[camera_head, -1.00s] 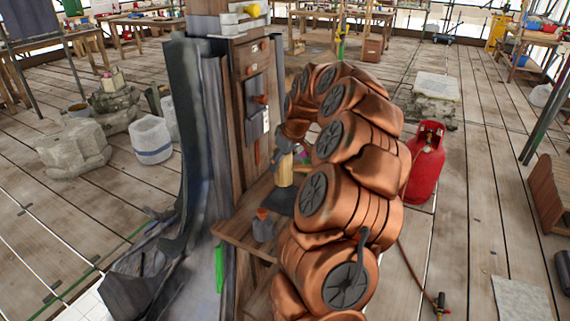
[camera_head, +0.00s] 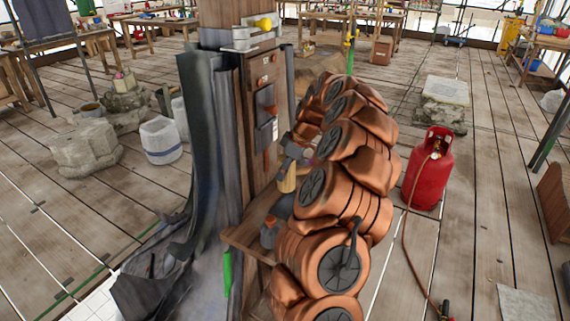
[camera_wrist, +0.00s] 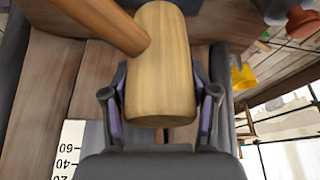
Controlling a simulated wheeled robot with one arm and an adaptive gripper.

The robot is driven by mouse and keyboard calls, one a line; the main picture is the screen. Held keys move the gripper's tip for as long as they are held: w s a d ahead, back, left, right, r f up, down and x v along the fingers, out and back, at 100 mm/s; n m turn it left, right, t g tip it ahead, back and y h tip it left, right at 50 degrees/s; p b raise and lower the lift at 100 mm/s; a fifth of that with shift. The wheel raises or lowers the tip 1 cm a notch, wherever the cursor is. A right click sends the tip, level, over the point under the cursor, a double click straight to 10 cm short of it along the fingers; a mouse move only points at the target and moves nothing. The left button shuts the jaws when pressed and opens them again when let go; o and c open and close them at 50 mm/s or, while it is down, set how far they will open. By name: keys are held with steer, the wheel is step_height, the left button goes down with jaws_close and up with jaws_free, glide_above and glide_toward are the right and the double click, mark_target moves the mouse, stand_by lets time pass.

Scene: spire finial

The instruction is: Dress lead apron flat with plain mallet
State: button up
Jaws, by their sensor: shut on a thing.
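My gripper (camera_wrist: 160,105) is shut on the pale wooden head of the plain mallet (camera_wrist: 160,60), with one finger on each side. Its handle slants to the upper left in the wrist view. In the head view the mallet (camera_head: 287,180) is small, beside the right side of the wooden post, partly hidden by my arm. Dark grey lead sheeting, which looks like the apron (camera_head: 208,150), hangs down the post's left side and flares out at the bottom. Whether the mallet touches anything is unclear.
The wooden post (camera_head: 256,150) carries tools and a small shelf (camera_head: 245,238). A red gas bottle (camera_head: 427,170) with a hose stands right of my arm. Stone blocks (camera_head: 85,148) and a white container (camera_head: 160,140) stand at left. Floorboards at right are mostly clear.

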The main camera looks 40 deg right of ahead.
mark_target(285, 185)
step_height(285, 185, down, 6)
steer(key=shift+r+p, duration=0.2)
steer(key=shift+p, duration=0.6)
steer(key=shift+f, duration=0.2)
step_height(285, 185, up, 3)
steer(key=shift+w+d+f+b, duration=0.1)
steer(key=shift+f+b, duration=0.1)
steer(key=shift+b, duration=0.45)
steer(key=shift+r+b, duration=0.25)
steer(key=shift+b, duration=0.25)
steer(key=shift+r, duration=0.1)
step_height(285, 185, down, 4)
steer(key=b, duration=0.3)
steer(key=shift+c, duration=0.7)
